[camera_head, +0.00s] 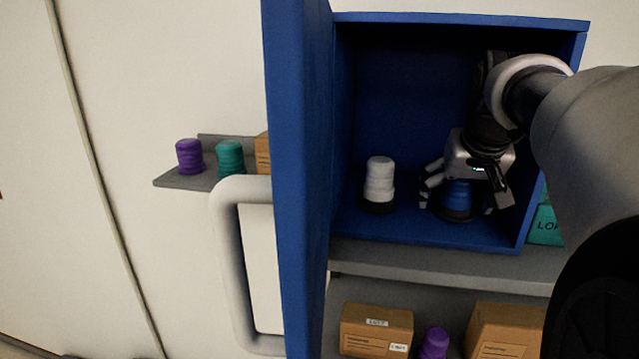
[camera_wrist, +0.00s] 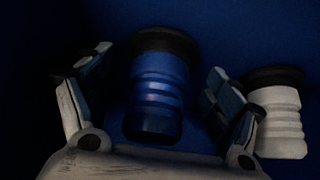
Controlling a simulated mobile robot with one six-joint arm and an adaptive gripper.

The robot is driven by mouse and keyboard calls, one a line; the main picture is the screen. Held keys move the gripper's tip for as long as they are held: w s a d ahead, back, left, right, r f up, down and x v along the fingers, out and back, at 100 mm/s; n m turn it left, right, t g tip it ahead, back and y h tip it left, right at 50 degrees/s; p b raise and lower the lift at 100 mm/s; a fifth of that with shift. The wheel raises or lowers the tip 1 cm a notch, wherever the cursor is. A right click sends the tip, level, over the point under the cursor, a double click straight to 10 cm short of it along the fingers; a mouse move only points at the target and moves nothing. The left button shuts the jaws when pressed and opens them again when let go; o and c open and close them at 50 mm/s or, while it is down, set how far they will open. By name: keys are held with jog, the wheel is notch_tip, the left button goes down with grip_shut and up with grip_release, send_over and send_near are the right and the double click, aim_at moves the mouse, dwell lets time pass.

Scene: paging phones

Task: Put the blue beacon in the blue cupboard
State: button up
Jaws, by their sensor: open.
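The blue beacon (camera_head: 457,197) stands upright on the floor of the blue cupboard (camera_head: 460,18), toward its right side. Its ribbed blue body and dark base also show in the wrist view (camera_wrist: 158,88). My gripper (camera_head: 457,204) reaches into the cupboard from above right. Its fingers are open on either side of the beacon, and in the wrist view (camera_wrist: 150,95) gaps show between beacon and fingers. The cupboard door (camera_head: 298,180) stands open at the left, with a large pale handle (camera_head: 236,260).
A white beacon (camera_head: 380,182) stands inside the cupboard, left of the blue one; it is close beside a finger in the wrist view (camera_wrist: 277,120). A shelf at left holds purple (camera_head: 190,156) and teal (camera_head: 230,159) beacons. Boxes (camera_head: 376,329) and another purple beacon (camera_head: 434,343) sit below.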

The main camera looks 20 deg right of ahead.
jog(key=shift+r, duration=0.25)
jog(key=p+v, duration=0.1)
jog(key=v, duration=1.1)
jog(key=shift+f, duration=0.15)
